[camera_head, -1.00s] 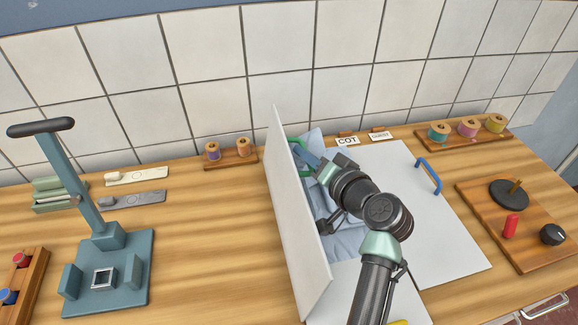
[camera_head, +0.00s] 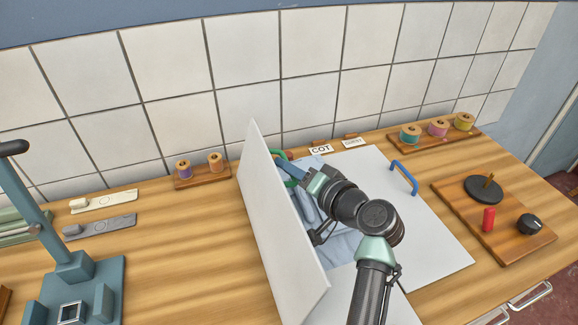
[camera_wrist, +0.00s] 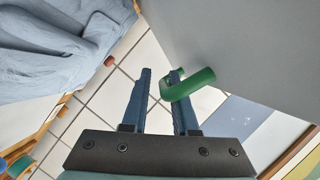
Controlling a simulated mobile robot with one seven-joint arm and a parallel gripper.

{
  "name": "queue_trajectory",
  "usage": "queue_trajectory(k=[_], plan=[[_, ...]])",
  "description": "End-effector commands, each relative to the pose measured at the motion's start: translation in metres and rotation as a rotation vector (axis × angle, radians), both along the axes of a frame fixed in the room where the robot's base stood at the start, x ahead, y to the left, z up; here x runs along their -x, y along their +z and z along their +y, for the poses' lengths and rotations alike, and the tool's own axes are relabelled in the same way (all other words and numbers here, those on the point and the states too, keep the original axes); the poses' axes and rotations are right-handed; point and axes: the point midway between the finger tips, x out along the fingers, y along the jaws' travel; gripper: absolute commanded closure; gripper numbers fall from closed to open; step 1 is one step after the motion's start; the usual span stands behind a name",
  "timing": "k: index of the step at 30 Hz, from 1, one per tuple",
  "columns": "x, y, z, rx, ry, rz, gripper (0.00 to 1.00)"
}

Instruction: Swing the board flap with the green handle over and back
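The board flap (camera_head: 272,225) stands steeply raised at the middle of the bench and leans right over a blue folded cloth (camera_head: 338,238). Its green handle (camera_head: 291,181) shows at the far end, partly hidden by the flap and my gripper. My gripper (camera_head: 302,180) is on the cloth side of the flap, at that handle. In the wrist view my gripper (camera_wrist: 162,75) has its two blue fingers apart, with wall tiles seen between them. The green handle (camera_wrist: 197,82) crosses the right finger near its tip; whether they touch I cannot tell. The grey flap face (camera_wrist: 250,45) fills the upper right.
A white board with a blue handle (camera_head: 404,178) lies flat to the right. COT (camera_head: 320,149) and another label stand behind. A teal press (camera_head: 72,280) is at left; thread spools (camera_head: 437,128) and a dial board (camera_head: 505,245) are at right.

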Motion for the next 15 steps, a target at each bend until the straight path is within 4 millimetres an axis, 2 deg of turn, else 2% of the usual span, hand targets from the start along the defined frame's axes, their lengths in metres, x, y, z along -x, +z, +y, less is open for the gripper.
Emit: queue_trajectory(k=[8,11,15], plan=[[0.003,0.003,-0.004,0.000,-0.002,-0.005,0.73],[0.013,0.006,-0.011,-0.001,-0.004,-0.006,0.73],[0.036,0.011,-0.027,0.000,-0.006,-0.006,0.73]])
